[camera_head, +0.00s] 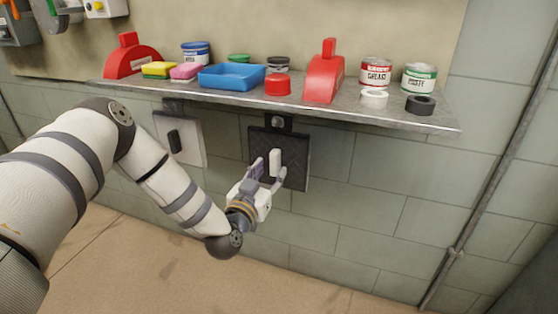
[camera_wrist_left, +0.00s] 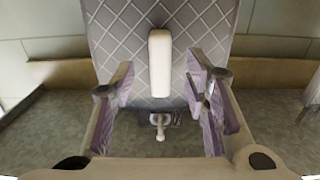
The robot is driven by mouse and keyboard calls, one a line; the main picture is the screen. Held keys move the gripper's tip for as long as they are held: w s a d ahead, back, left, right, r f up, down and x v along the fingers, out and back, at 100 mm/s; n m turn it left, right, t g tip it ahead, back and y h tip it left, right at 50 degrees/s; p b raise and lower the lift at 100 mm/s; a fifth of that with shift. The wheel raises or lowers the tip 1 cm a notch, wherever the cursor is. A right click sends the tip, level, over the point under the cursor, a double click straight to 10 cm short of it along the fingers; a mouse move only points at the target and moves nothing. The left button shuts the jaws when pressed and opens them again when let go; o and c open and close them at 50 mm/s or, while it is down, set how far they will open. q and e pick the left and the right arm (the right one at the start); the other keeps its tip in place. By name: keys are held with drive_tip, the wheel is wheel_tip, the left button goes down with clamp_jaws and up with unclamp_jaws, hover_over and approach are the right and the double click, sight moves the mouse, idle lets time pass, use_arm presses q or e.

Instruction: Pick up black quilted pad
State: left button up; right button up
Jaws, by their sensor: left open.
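The black quilted pad (camera_head: 296,145) hangs on the wall below the shelf, with a white upright handle (camera_head: 275,162) on its face. In the left wrist view the pad (camera_wrist_left: 205,30) shows its diamond stitching, and the white handle (camera_wrist_left: 160,62) stands between my fingers. My left gripper (camera_head: 268,172) is in front of the pad's lower part. In the wrist view my left gripper (camera_wrist_left: 160,85) is open, with a finger on each side of the handle and clear gaps to it. My right gripper is not in view.
A white pad with a black handle (camera_head: 174,140) hangs left of the black one. The metal shelf (camera_head: 330,112) above carries a blue tray (camera_head: 231,84), red holders, cans and tape rolls. A pipe (camera_head: 490,180) runs down the wall at right.

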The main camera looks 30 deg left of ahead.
use_arm(q)
drive_tip(key=x, duration=0.2)
drive_tip(key=shift+w+a, duration=0.1)
drive_tip(key=shift+w, duration=0.3)
clamp_jaws()
drive_tip(key=shift+r, duration=0.1)
